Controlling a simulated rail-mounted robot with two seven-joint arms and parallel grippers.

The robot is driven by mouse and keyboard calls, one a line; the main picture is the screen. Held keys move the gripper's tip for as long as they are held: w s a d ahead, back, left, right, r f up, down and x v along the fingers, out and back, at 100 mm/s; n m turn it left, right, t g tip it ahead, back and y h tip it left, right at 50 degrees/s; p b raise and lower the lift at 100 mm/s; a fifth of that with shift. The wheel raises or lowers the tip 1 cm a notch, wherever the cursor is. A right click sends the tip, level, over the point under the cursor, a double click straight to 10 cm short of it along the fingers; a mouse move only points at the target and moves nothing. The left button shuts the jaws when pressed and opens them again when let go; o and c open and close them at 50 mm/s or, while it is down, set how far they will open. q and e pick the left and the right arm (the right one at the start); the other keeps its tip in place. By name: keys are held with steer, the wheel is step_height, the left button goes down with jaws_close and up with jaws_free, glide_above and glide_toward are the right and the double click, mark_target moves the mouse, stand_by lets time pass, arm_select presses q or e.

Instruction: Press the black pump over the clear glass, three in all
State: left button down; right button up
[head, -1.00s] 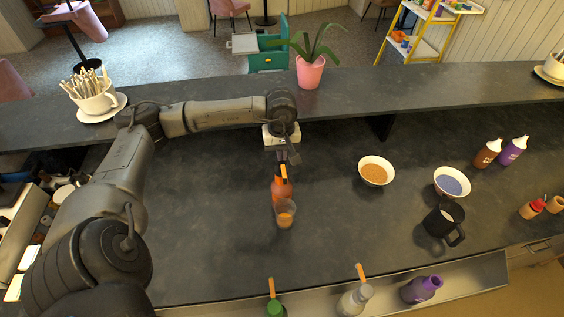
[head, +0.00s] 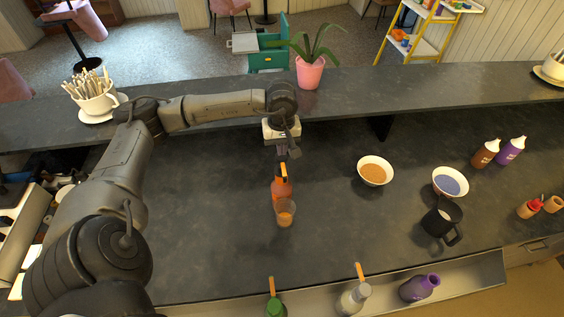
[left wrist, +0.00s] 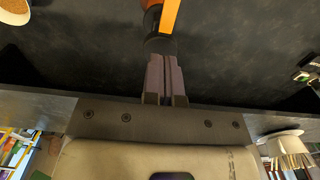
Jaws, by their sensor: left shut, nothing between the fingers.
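A bottle (head: 281,190) with orange contents stands on the dark counter, with an orange spout (head: 284,171) on its pump. The glass (head: 286,213) stands close in front of it, with some orange liquid inside. My left gripper (head: 282,156) is shut and empty, fingers pointing down just above and behind the pump top. In the left wrist view its closed fingers (left wrist: 165,62) lie against or just over the pump's black head (left wrist: 160,45), with the spout beyond. I cannot tell whether they touch. My right gripper is not in view.
Right of the glass are an orange-filled bowl (head: 374,172), a blue-filled bowl (head: 450,182) and a black mug (head: 440,217). The counter around the glass is clear.

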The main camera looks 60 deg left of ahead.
arm_select(q)
steer(key=shift+r, duration=0.3)
steer(key=shift+f, duration=0.3)
steer(key=shift+f+b, duration=1.7)
steer(key=shift+r, duration=0.1)
steer(key=shift+r+p, duration=0.3)
steer(key=shift+r, duration=0.2)
steer(key=shift+r+p, duration=0.55)
steer(key=shift+r, duration=0.85)
